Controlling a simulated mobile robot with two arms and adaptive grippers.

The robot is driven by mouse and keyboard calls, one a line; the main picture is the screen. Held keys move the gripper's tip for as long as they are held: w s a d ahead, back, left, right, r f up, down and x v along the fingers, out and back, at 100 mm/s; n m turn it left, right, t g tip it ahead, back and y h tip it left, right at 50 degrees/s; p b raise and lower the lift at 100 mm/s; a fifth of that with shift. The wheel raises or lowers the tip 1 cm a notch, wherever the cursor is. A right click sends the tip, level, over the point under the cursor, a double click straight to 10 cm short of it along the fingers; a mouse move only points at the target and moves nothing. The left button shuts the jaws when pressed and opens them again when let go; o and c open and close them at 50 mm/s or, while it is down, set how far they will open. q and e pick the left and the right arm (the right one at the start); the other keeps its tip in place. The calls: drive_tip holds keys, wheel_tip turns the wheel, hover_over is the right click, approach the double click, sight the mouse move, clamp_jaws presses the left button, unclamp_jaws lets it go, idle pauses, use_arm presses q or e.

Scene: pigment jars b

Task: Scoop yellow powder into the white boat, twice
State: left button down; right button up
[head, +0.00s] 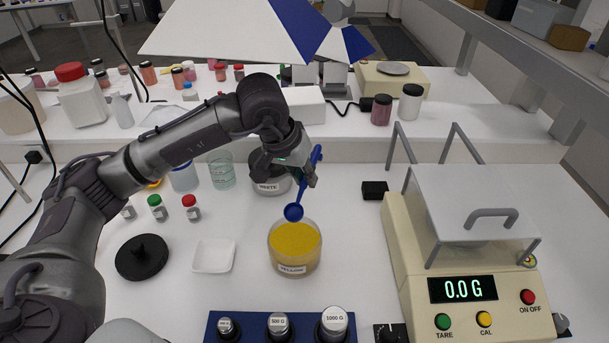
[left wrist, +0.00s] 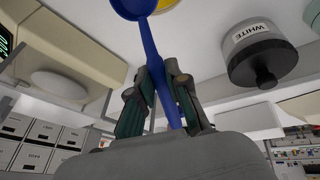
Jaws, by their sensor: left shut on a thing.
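My left gripper (head: 297,172) is shut on the handle of a blue scoop (head: 293,211). The scoop also shows in the left wrist view (left wrist: 151,55), between the two fingers. In the head view its bowl hangs above the back rim of the open jar labelled YELLOW (head: 291,262), which holds yellow powder (head: 294,240). I cannot tell whether the bowl holds powder. The white boat (head: 213,256) lies on the table left of the yellow jar, and it looks empty. My right gripper is not in view.
A black lid (head: 142,257) lies left of the boat. The WHITE jar (head: 267,183) stands behind the gripper. A balance (head: 465,250) reading 0.0 G stands at the right. Labelled weights (head: 279,325) sit in a blue holder at the front. Small bottles and a beaker (head: 222,171) stand at the left.

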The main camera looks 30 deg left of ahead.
sight(301, 188)
use_arm(q)
drive_tip(key=shift+s+f+b, duration=0.1)
drive_tip(key=shift+f+b, duration=0.3)
drive_tip(key=shift+b, duration=0.15)
drive_tip(key=shift+s+f+t+b, duration=0.45)
drive_tip(key=shift+t+b, duration=0.45)
drive_tip(key=shift+b, duration=0.3)
drive_tip(key=f+t+b, duration=0.1)
drive_tip(key=b, duration=0.2)
drive_tip(key=shift+s, duration=0.3)
drive_tip(key=shift+s+d+f+b, duration=0.1)
drive_tip(key=shift+s+f+b, duration=0.25)
drive_tip(key=shift+f+b, duration=0.55)
drive_tip(key=shift+s+f+b, duration=0.3)
drive_tip(key=shift+f+b, duration=0.25)
drive_tip(key=shift+f, duration=0.6)
drive_tip(key=shift+s+d+f+b, duration=0.1)
drive_tip(key=shift+s+f+b, duration=0.25)
drive_tip(key=shift+f+b, duration=0.55)
drive_tip(key=shift+f, duration=0.1)
